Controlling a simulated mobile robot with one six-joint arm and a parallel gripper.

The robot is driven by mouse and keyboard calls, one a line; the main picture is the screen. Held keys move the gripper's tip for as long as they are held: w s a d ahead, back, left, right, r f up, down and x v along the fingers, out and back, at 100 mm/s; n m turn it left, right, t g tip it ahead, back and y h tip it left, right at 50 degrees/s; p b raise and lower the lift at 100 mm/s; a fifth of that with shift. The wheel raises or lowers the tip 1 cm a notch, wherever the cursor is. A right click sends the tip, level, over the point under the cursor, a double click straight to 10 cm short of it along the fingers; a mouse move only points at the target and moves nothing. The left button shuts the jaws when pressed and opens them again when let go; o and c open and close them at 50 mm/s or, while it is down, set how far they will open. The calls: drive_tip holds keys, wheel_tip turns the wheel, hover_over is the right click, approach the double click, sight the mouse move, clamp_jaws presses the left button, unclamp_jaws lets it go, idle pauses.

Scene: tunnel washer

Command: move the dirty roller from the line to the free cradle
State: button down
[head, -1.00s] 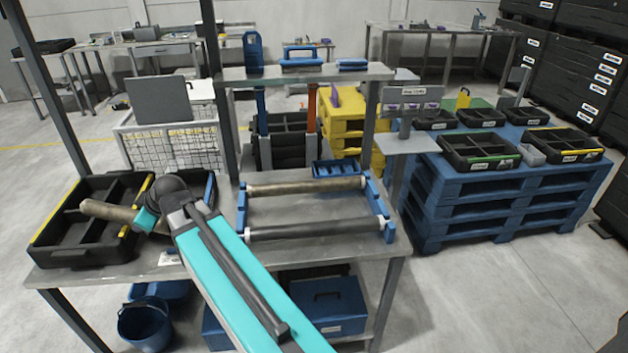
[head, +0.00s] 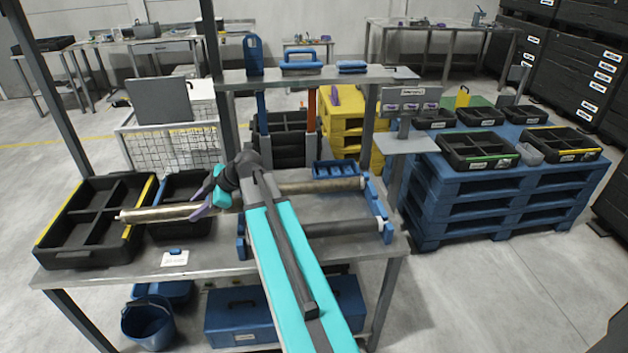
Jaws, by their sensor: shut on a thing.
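My gripper (head: 212,196), at the end of my teal and grey arm, is shut on a brownish metal roller (head: 160,213). The roller is held nearly level, in front of and above the black bins at the left of the bench; its right part is hidden by my gripper and arm. A blue-ended rack (head: 378,209) stands on the bench to the right. In it lie a brownish roller (head: 322,185) at the back and a dark grey roller (head: 345,228) at the front. My arm covers the rack's left part.
A divided black bin (head: 60,258) with yellow edges and a second black bin (head: 180,181) stand on the bench. A white label card (head: 174,258) lies near the front edge. A small blue tray (head: 336,169) sits behind the rack. A shelf (head: 290,76) on posts rises behind.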

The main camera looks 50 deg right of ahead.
drive_tip(key=s+d+p, duration=0.1)
drive_tip(key=s+d, duration=0.5)
drive_tip(key=d, duration=0.4)
drive_tip(key=s+d+r+p, duration=0.1)
drive_tip(key=s+d+p, duration=0.1)
drive_tip(key=s+d, duration=0.5)
drive_tip(key=s+d+r+p, duration=0.1)
drive_tip(key=s+d, duration=0.5)
drive_tip(key=d, duration=0.8)
drive_tip(key=shift+s+d+p, duration=0.15)
drive_tip(key=shift+d+p, duration=0.1)
drive_tip(key=shift+p, duration=0.5)
drive_tip(key=shift+f, duration=0.35)
drive_tip(key=shift+f, duration=1.1)
drive_tip(key=shift+f+b, duration=0.3)
drive_tip(key=shift+f, duration=0.05)
drive_tip(key=shift+f, duration=0.75)
drive_tip(key=shift+f, duration=0.35)
drive_tip(key=shift+f, duration=0.7)
